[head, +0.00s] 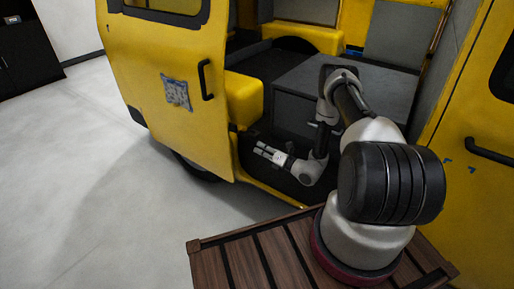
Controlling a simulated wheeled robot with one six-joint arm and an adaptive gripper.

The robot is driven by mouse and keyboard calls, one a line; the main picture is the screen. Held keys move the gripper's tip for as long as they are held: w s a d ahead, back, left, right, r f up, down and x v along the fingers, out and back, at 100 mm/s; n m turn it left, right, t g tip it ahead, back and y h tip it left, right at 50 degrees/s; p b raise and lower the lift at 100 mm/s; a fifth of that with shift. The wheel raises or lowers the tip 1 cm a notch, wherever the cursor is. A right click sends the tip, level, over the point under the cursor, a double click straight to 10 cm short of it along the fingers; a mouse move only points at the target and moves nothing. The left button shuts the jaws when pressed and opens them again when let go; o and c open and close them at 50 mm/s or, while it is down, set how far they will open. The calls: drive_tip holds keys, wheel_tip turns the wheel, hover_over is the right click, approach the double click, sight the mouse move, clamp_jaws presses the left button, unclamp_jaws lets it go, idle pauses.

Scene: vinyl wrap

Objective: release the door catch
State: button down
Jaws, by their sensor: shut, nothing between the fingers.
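The yellow van door (150,70) stands open on the left side of the doorway, with a black handle (206,80) near its right edge. I cannot make out the door catch; it is too small or hidden. My gripper (258,149) is low in the doorway, to the right of the door's lower edge, pointing left towards it. It is shut and empty. I cannot tell whether the fingertips touch anything.
A grey box-like surface (345,95) and a yellow seat base (243,98) are inside the van. A second yellow door (470,185) with a black handle is at the right. A slatted wooden surface (245,262) lies below my arm. The grey floor (80,190) at left is clear.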

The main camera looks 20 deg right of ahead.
sight(247, 130)
drive_tip(key=f, duration=0.1)
drive_tip(key=f+n, duration=0.1)
drive_tip(key=a+f, duration=0.1)
drive_tip(key=shift+s+f+n, duration=0.3)
drive_tip(key=shift+f, duration=0.1)
drive_tip(key=shift+w, duration=0.1)
drive_tip(key=w+a+r, duration=0.1)
drive_tip(key=w+a, duration=0.1)
drive_tip(key=w, duration=0.3)
drive_tip(key=w+a+r, duration=0.2)
drive_tip(key=w, duration=0.3)
drive_tip(key=shift+r, duration=0.25)
drive_tip(key=shift+w, duration=0.1)
